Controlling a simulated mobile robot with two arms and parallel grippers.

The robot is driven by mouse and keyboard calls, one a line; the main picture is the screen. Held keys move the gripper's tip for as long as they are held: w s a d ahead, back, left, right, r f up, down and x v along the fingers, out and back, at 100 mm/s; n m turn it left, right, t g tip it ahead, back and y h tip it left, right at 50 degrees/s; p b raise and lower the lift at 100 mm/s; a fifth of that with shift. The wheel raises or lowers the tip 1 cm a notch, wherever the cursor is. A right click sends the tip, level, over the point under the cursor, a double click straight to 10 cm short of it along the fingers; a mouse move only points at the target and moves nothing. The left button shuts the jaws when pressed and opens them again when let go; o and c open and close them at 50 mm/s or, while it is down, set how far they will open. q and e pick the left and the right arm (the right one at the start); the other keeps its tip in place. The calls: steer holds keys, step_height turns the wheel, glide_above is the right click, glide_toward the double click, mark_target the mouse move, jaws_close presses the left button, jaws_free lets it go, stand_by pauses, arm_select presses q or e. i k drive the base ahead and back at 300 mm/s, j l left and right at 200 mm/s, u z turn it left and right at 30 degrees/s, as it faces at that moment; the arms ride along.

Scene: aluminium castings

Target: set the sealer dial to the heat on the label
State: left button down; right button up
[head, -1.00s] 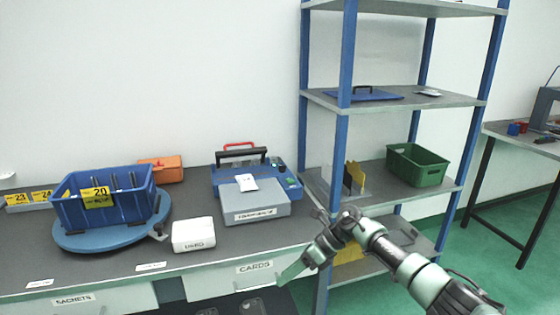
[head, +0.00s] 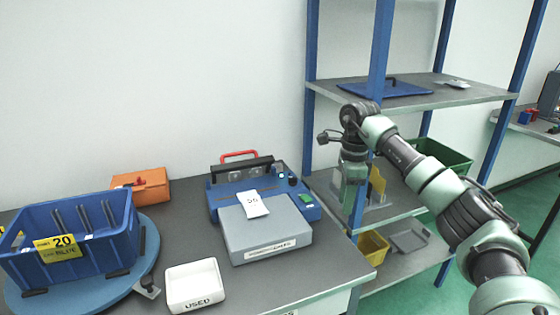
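The sealer (head: 215,196) is a blue machine on the bench with a black bar and a red handle on top. Small dark controls and a green button (head: 292,182) sit at its right end; I cannot make out the dial's setting. A white label (head: 253,204) with dark print lies on the grey box (head: 268,236) in front of the sealer; its print is too small to read surely. My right gripper (head: 353,205) points down to the right of the sealer, apart from it, in front of the shelf rack. Its fingers are unclear. My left gripper is out of view.
A blue bin (head: 100,253) marked 20 stands on a round blue turntable (head: 60,302) at left. A white tray (head: 194,285) marked USED and an orange box (head: 153,187) are on the bench. The rack's blue post (head: 381,45) stands close to my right arm.

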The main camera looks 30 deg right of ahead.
mark_target(292, 181)
steer(key=i, duration=0.95)
